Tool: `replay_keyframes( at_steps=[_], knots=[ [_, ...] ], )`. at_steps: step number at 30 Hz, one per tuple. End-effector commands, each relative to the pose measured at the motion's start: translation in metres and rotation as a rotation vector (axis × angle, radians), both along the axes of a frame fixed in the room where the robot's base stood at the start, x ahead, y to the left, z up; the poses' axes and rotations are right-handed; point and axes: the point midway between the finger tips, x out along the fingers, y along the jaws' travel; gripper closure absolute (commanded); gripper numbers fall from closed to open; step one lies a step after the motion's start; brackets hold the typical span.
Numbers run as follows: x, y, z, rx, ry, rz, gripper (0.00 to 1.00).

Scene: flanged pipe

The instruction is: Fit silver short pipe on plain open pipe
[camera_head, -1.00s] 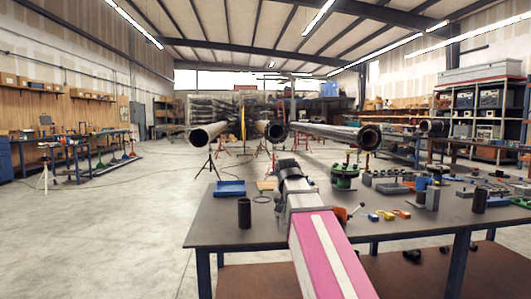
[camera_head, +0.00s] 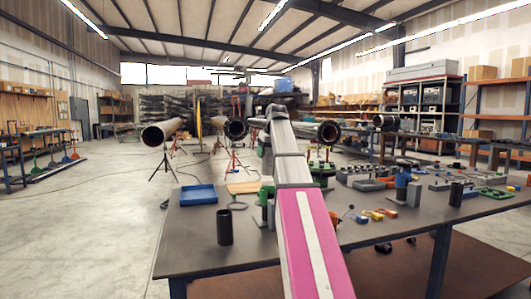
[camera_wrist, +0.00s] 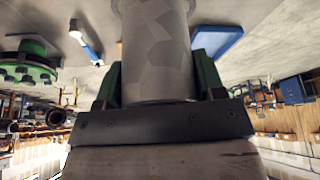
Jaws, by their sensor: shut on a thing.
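My gripper (camera_wrist: 157,82) is shut on a silver-grey short pipe (camera_wrist: 157,45), with one dark green finger on each side of it in the wrist view. The pipe's far end runs out of the top of that view. In the head view my arm hides most of the gripper and the held pipe. The plain open pipe (camera_head: 161,133) is the leftmost of three long pipes in the head view. Its round open end faces me without a flange, on a tripod stand beyond the table. The held pipe is apart from it.
Two pipes with thick dark ends, the middle one (camera_head: 237,129) and the right one (camera_head: 328,132), stand beside it. The table (camera_head: 190,250) holds a blue tray (camera_head: 198,195), a dark upright cylinder (camera_head: 224,226) and several small parts.

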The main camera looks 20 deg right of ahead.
Motion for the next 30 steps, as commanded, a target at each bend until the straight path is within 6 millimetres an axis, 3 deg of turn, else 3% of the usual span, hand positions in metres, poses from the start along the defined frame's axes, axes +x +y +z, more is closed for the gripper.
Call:
replay_keyframes(
  at_steps=[8, 21, 30],
  knots=[
    [0.000, -0.001, -0.009, 0.000, -0.002, 0.003, 0.72],
    [0.000, 0.000, -0.045, 0.000, -0.001, 0.002, 0.72],
    [0.000, -0.001, -0.049, 0.000, -0.001, 0.002, 0.72]
  ],
)
